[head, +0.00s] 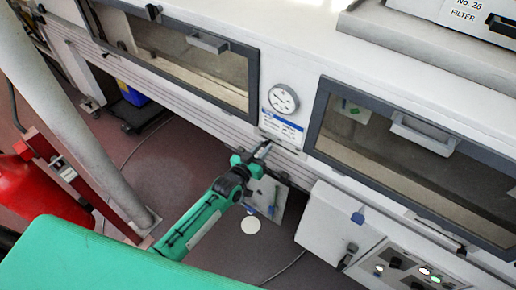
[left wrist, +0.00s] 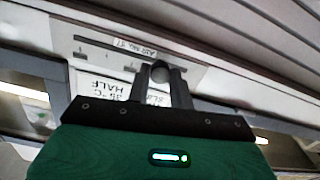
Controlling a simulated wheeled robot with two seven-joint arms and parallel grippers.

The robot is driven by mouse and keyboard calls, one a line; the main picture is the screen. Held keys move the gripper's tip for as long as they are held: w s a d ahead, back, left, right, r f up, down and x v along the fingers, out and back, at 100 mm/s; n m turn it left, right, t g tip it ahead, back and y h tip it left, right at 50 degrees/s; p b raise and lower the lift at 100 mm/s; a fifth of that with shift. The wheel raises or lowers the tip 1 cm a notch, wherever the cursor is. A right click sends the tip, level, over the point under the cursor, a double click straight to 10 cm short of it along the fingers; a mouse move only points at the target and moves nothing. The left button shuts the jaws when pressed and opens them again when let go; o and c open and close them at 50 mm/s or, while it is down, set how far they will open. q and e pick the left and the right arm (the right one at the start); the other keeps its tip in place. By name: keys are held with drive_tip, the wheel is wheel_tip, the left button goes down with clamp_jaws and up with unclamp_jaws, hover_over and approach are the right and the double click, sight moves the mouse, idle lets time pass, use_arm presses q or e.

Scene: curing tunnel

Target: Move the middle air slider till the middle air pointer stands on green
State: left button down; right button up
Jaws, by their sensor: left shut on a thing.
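In the left wrist view my left gripper (left wrist: 161,72) is shut on a dark round knob (left wrist: 160,70), which looks like the air slider. The knob is at the slot of a pale plate (left wrist: 85,82) whose label (left wrist: 134,48) seems to read "AIR No. 17" upside down. In the head view my left gripper (head: 262,151) is against the tunnel's front, below a round white dial (head: 283,98). The gripper hides the slider there. I cannot make out the air pointer or a green mark. My right gripper is not in view.
Dark-framed windows with handles flank the dial, left (head: 180,55) and right (head: 410,155). A white box (head: 335,225) and a panel with lamps (head: 405,268) stand to the right. A grey post (head: 65,110) and a red extinguisher (head: 45,192) are at left.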

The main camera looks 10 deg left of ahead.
sight(279, 145)
use_arm(q)
drive_tip(key=d, duration=0.1)
drive_tip(key=s+d, duration=0.1)
drive_tip(key=shift+d+p, duration=0.3)
drive_tip(key=shift+s+d, duration=0.15)
drive_tip(key=shift+d, duration=0.3)
drive_tip(key=c, duration=1.2)
unclamp_jaws()
drive_tip(key=shift+c, duration=0.2)
drive_tip(key=shift+a, duration=0.1)
drive_tip(key=b+v, duration=0.3)
drive_tip(key=v, duration=1.1)
